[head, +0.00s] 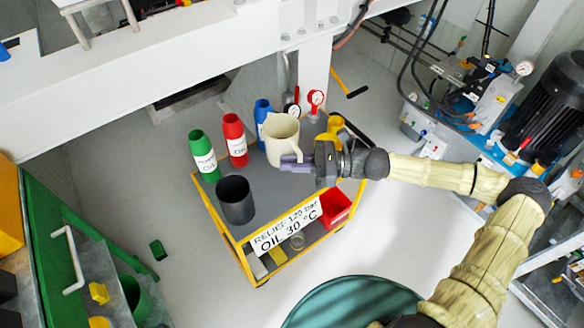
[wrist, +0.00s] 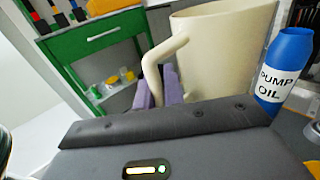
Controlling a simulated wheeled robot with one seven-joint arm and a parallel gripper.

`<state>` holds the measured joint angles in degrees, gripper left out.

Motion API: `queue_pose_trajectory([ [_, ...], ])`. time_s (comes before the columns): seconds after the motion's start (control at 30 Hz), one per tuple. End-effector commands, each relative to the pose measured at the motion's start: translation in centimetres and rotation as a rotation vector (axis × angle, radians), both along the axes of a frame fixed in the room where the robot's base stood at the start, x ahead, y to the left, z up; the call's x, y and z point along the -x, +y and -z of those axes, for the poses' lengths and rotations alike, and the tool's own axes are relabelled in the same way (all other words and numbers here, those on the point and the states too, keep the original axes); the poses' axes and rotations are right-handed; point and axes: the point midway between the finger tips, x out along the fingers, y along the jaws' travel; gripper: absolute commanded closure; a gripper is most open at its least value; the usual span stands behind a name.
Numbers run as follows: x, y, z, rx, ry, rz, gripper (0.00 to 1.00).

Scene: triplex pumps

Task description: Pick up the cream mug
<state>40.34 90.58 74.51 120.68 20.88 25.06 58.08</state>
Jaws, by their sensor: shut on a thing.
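The cream mug (head: 281,137) is in the head view over the far side of the cart, upright with its handle toward my gripper. My gripper (head: 292,163) reaches in from the right, its purple fingers at the mug's handle. In the wrist view the mug (wrist: 222,48) fills the upper middle, and my gripper (wrist: 160,92) is shut on its handle. The mug looks upright there too. I cannot tell for certain whether its base is clear of the cart top.
The yellow-framed cart (head: 270,195) carries a green bottle (head: 203,156), a red bottle (head: 236,140), a blue bottle (head: 262,116) and a dark cup (head: 236,200). The blue pump-oil bottle (wrist: 286,72) stands close right of the mug in the wrist view. Pressure gauges (head: 316,98) stand behind.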

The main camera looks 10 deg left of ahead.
Motion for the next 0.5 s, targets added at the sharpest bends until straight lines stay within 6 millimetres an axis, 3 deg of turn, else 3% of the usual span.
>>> queue_pose_trajectory([
  [0.2,0.0,0.0,-2.2,0.000,-0.002,-0.001,1.00],
  [0.5,0.0,0.0,-3.6,-0.001,-0.002,-0.001,1.00],
])
